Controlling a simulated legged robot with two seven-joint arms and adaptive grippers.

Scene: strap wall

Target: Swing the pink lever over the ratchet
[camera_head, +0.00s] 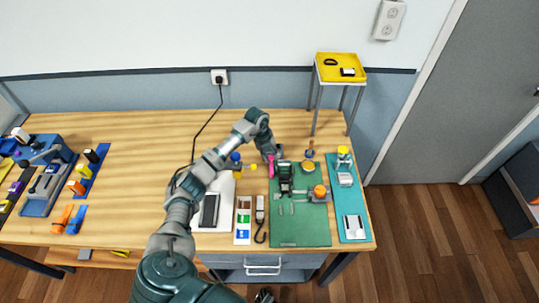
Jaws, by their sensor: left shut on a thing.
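The pink lever (271,169) is a small upright bar at the left edge of the green mat (300,232). My left gripper (270,157) reaches down from above and is shut on the pink lever's upper end. The dark ratchet (285,178) sits on the mat just right of the lever. The gripper covers the lever's top, and the exact joint between lever and ratchet is too small to make out. My right gripper is not in view.
An orange knob (319,191) on a grey fixture stands right of the ratchet. A teal board (353,205) lies at the table's right edge. A black phone-like slab (209,210) and a hook tool (260,218) lie left of the mat. The table's middle left is clear.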

